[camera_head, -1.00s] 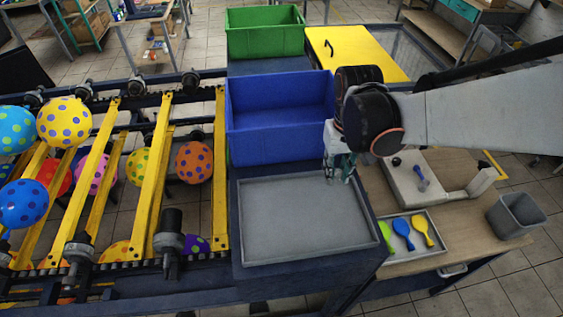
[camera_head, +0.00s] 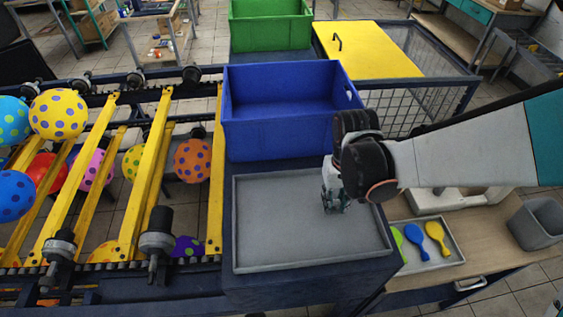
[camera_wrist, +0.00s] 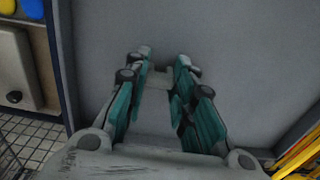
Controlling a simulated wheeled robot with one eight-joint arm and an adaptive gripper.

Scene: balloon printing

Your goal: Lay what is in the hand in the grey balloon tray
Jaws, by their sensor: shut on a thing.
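A wide, shallow grey tray (camera_head: 280,225) lies empty on the dark bench, in front of the blue bin. My gripper (camera_head: 335,205) hangs over its right part, pointing down. In the wrist view my gripper (camera_wrist: 162,70) has two teal-padded fingers above a plain grey surface. They stand a little apart, with a small pale thing (camera_wrist: 158,80) between them. What it is cannot be made out, nor whether it touches the tray. A smaller grey tray (camera_head: 452,258) on the wooden table holds a green, a blue and a yellow balloon shape.
A deep blue bin (camera_head: 270,139) stands right behind the wide tray, with a green bin (camera_head: 270,36) farther back. A conveyor with yellow bars (camera_head: 213,180) and several dotted balloons is on the left. A grey waste bin (camera_head: 535,225) is at the far right.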

